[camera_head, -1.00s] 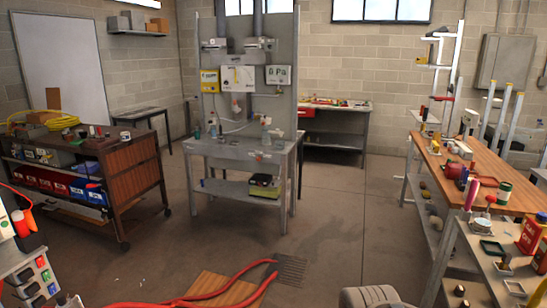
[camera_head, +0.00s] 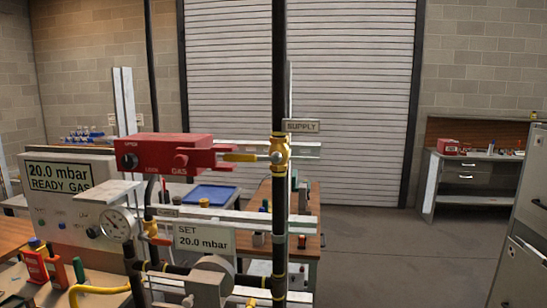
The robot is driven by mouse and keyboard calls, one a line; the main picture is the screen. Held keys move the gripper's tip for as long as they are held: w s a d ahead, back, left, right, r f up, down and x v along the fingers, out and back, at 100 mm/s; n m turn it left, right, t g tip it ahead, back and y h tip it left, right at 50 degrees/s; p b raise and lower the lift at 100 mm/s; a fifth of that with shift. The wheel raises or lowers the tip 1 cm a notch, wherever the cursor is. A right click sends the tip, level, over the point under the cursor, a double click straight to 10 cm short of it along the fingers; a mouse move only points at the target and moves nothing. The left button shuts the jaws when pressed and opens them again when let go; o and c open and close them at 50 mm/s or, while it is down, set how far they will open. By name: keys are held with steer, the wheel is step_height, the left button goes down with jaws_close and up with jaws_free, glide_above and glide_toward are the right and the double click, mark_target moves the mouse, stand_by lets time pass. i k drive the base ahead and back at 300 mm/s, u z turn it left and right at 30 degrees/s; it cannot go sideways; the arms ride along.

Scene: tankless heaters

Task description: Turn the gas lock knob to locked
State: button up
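A red gas lock box (camera_head: 185,150) is mounted on pipework left of centre. A dark round knob (camera_head: 130,161) is on the left of its front face. Small white lettering is above the knob and to its right, with "GAS" near the middle. The knob's exact setting is too small to tell. A yellow lever (camera_head: 240,157) extends from the box's right side towards a brass fitting (camera_head: 279,151) on a black vertical pipe. My gripper is not in view, and nothing is seen touching the knob.
A panel reading "20.0 mbar READY GAS" (camera_head: 62,177), a pressure gauge (camera_head: 116,225) and a "SET 20.0 mbar" sign (camera_head: 204,239) crowd around and below the box. A black vertical pipe (camera_head: 279,90) stands to its right. The floor (camera_head: 410,255) at right is open.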

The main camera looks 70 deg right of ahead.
mark_target(128, 161)
steer(key=z, duration=1.25)
steer(key=k, duration=0.25)
steer(key=z, duration=0.45)
steer(key=i, duration=0.35)
steer(key=u, duration=0.15)
